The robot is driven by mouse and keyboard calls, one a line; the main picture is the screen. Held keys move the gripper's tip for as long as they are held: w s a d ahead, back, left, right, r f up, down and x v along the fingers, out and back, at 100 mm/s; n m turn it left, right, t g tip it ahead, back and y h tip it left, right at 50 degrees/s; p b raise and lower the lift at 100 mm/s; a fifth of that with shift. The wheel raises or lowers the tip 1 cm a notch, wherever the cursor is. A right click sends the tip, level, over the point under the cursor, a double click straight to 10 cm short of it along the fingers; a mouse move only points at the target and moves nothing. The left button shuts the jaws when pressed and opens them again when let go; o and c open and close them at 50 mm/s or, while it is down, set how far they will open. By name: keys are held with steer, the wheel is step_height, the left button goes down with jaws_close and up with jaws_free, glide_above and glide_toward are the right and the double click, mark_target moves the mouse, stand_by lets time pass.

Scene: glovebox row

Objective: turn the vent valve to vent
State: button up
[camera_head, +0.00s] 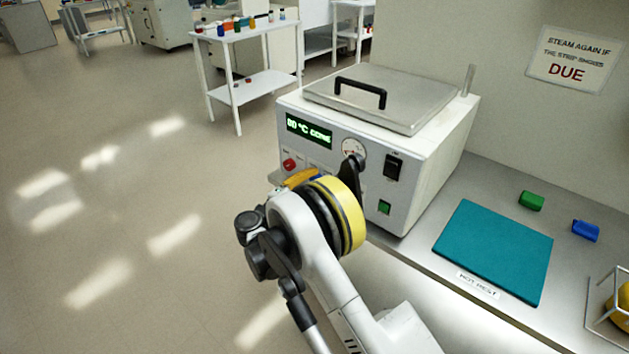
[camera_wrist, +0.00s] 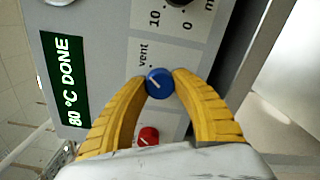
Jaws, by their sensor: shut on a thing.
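The vent valve is a round blue knob (camera_wrist: 160,83) with a white pointer line, on the light front panel of the steam unit (camera_head: 430,170). In the wrist view the word "vent" is printed beside it, and the pointer slants away from that word. My gripper (camera_wrist: 160,85) has yellow fingers, one on each side of the knob, shut on it. In the head view my gripper (camera_head: 302,179) is at the front panel, and my wrist hides most of the knob. The display (camera_head: 309,131) reads "80 °C DONE" in the wrist view.
The lid (camera_head: 410,96) with a black handle is closed. A teal mat (camera_head: 494,250) labelled "HOT REST" and green (camera_head: 531,201) and blue (camera_head: 585,230) blocks lie on the right bench.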

steer(key=shift+m, duration=0.6)
steer(key=o, duration=1.2)
steer(key=shift+a, duration=0.1)
steer(key=v, duration=1.1)
steer(key=shift+s+a, duration=0.25)
steer(key=shift+s, duration=0.1)
